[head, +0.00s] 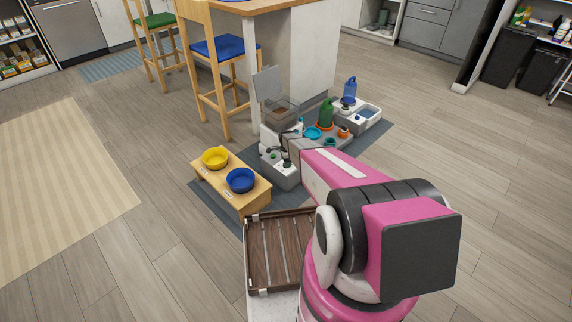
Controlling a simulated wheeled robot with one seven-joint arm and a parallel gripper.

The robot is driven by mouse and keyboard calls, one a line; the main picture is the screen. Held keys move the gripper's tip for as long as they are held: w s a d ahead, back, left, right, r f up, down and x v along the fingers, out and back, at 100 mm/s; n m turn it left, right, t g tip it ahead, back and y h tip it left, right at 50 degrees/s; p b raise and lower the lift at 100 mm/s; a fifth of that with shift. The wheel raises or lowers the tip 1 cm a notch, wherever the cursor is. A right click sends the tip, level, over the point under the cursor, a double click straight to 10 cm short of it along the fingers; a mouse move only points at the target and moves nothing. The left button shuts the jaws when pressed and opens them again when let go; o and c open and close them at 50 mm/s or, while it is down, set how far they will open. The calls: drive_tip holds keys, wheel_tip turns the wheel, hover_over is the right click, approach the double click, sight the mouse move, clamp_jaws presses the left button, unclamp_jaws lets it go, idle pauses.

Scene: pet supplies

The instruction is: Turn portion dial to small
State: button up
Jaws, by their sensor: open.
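The pet feeder (280,172) stands on a dark mat, a grey-white unit with a clear hopper (281,109) holding brown kibble and a raised lid (267,82). Small dark knobs (286,162) show on its lower front part. I cannot tell which one is the portion dial or read its setting. My pink and grey arm reaches out to the feeder. My gripper (289,138) is at the arm's far end, small and partly lost against the feeder. It is open. I cannot tell whether it touches anything. The arm hides part of the feeder's right side.
A wooden stand with a yellow bowl (215,158) and a blue bowl (241,180) is left of the feeder. A green bottle (326,112), a blue jug (349,89) and small bowls stand behind. A wooden tray (277,250) is near me. Floor is clear to the right.

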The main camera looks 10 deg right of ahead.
wheel_tip(320, 180, down, 2)
drive_tip(key=c, duration=0.9)
